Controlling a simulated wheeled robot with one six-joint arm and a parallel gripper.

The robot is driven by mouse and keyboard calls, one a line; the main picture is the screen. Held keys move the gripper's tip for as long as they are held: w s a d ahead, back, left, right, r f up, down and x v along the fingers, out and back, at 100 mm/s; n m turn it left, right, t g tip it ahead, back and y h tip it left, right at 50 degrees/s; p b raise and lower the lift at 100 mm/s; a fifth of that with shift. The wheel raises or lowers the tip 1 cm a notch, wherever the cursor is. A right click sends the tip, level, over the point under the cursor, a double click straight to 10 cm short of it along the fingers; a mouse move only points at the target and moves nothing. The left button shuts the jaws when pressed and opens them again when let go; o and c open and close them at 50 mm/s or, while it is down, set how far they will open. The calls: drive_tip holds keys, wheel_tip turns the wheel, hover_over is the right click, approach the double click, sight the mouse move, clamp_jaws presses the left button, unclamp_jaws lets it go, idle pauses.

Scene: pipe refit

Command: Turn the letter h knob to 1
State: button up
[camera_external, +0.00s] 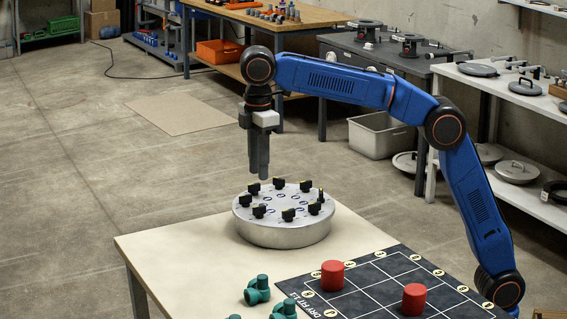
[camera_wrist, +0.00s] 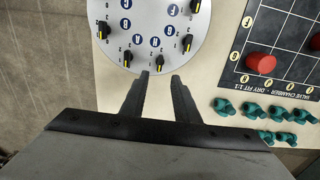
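A round silver plate (camera_external: 284,226) stands on the table, with a ring of several black knobs along its rim. The knobs carry yellow pointer marks, and blue disc labels lie inside the ring. I cannot read which label is the letter h. My gripper (camera_external: 258,176) points down above the plate's far left part, apart from the knobs. In the wrist view my gripper (camera_wrist: 160,76) is open and empty, its fingertips at the plate's edge. One knob (camera_wrist: 157,57) shows just beyond the fingertips, with another knob (camera_wrist: 127,58) to its left. Part of the plate (camera_wrist: 150,20) is cut off.
A dark marked mat (camera_external: 385,285) with red cylinders (camera_external: 332,275) lies on the table's right part. Several green pipe fittings (camera_external: 257,290) lie at the near edge. The bare tabletop (camera_external: 170,260) left of the plate is clear. Shelves and a workbench stand behind.

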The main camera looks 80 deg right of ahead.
sight(259, 206)
wheel_tip(259, 206, down, 10)
drive_tip(key=shift+f, duration=0.1)
idle(0.4)
clamp_jaws()
